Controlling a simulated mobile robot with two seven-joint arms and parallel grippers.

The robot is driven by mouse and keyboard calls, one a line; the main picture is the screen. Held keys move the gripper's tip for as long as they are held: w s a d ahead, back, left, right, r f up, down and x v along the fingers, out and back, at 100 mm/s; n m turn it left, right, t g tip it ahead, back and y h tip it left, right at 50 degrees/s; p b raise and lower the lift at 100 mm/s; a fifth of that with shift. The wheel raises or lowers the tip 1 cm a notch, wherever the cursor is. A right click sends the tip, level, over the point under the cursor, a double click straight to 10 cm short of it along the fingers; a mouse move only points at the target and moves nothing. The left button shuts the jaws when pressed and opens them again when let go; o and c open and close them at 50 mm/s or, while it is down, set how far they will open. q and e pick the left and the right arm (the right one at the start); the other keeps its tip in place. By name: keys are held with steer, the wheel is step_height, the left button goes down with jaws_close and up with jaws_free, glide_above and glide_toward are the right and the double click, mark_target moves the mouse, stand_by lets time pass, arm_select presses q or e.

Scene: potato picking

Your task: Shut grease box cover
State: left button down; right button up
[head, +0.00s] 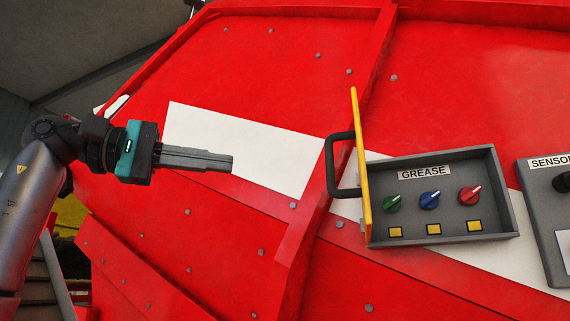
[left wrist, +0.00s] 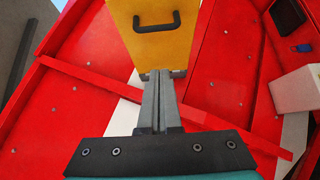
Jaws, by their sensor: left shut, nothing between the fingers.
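The grease box (head: 444,170) is a grey box labelled GREASE on the red machine panel, at the right in the head view. Its yellow cover (head: 361,160) stands open, swung out at the box's left side and seen nearly edge-on. A black handle (head: 335,165) sticks out to the left from the cover. My left gripper (head: 232,163) is shut and empty, left of the handle and apart from it. In the left wrist view the fingertips (left wrist: 159,75) point toward the yellow cover (left wrist: 168,48), whose handle (left wrist: 156,23) is near the top. My right gripper is not in view.
Inside the box are green (head: 392,204), blue (head: 429,200) and red (head: 469,196) knobs above yellow squares. A grey sensor box (head: 541,210) stands at the far right. A raised red rib (head: 318,192) runs behind the cover. Free room lies between gripper and handle.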

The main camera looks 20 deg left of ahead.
arm_select(q)
steer(key=s+d+x, duration=0.1)
steer(key=s+x, duration=0.1)
steer(key=x, duration=1)
steer(key=shift+d+p, duration=0.35)
steer(key=shift+d, duration=0.35)
steer(key=shift+w+d, duration=0.1)
steer(key=shift+d, duration=0.05)
